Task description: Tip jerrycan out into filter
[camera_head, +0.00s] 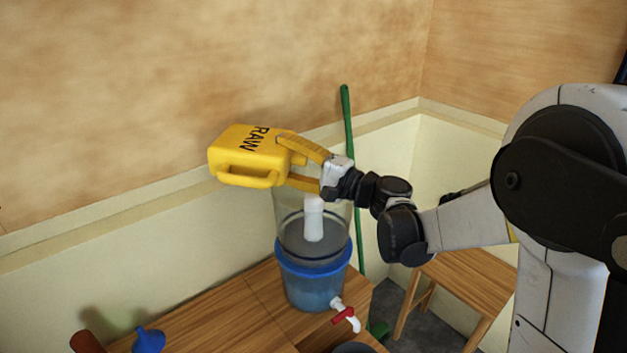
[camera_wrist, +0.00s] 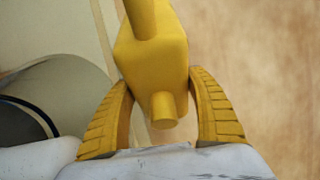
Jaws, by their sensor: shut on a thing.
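The yellow jerrycan (camera_head: 228,155), marked RAW, is held tipped on its side in the air, its handle facing the head camera. My gripper (camera_head: 287,158) is shut on the jerrycan's right end, with yellow fingers on both sides. In the wrist view, the jerrycan (camera_wrist: 150,55) sits between the fingers of my gripper (camera_wrist: 158,85), and its short round spout points back towards the palm. The filter (camera_head: 318,252) stands below, with a clear upper vessel, a white cartridge inside and a blue lower part. The jerrycan and fingers partly hide its rim. No pouring liquid shows.
The filter stands on a wooden table (camera_head: 225,318), its red-handled tap (camera_head: 343,314) facing front. A blue funnel (camera_head: 149,340) and a brown object (camera_head: 87,342) are at the lower left. A green pole (camera_head: 348,130) leans behind. A wooden stool (camera_head: 470,285) stands right.

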